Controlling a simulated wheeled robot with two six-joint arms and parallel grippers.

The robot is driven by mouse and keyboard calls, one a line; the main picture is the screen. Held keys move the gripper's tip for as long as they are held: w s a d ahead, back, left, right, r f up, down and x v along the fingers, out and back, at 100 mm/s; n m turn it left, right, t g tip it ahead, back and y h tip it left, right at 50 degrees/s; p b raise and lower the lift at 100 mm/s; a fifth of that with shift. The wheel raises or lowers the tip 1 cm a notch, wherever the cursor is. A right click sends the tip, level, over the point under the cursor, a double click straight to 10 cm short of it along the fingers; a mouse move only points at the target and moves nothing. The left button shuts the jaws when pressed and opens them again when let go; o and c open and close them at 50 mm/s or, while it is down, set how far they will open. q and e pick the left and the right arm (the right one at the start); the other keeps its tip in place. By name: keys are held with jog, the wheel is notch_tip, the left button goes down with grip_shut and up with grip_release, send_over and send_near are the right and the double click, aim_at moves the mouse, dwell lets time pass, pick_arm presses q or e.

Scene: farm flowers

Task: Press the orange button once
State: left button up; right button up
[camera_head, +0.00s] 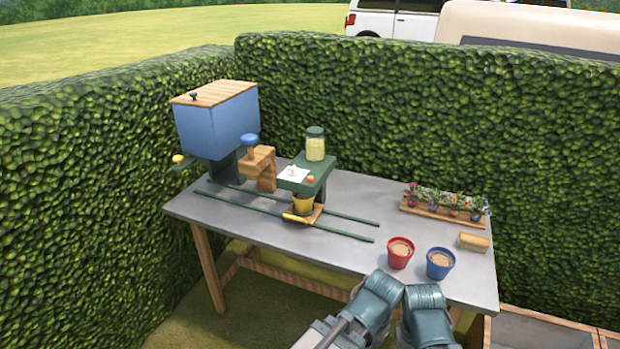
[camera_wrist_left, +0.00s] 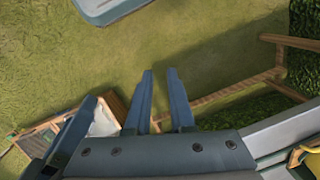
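A small orange button (camera_head: 310,178) sits on top of a green stand (camera_head: 316,188) on the grey table (camera_head: 235,230), beside a white card (camera_head: 293,174) with a dark mark. My left gripper (camera_wrist_left: 160,72) shows in the left wrist view with its two fingers apart and nothing between them; it points down over grass, away from the button. In the head view my two arms show at the bottom edge, in front of the table, and their gripper fingers cannot be made out. My right gripper is not in view.
A glass jar (camera_head: 315,144) stands behind the button. A blue hopper (camera_head: 216,125) stands left. Red pot (camera_head: 400,252), blue pot (camera_head: 440,263) and flower tray (camera_head: 435,211) are right. Hedges enclose the table.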

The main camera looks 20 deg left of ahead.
pick_arm(q)
grip_shut()
dwell(1.4)
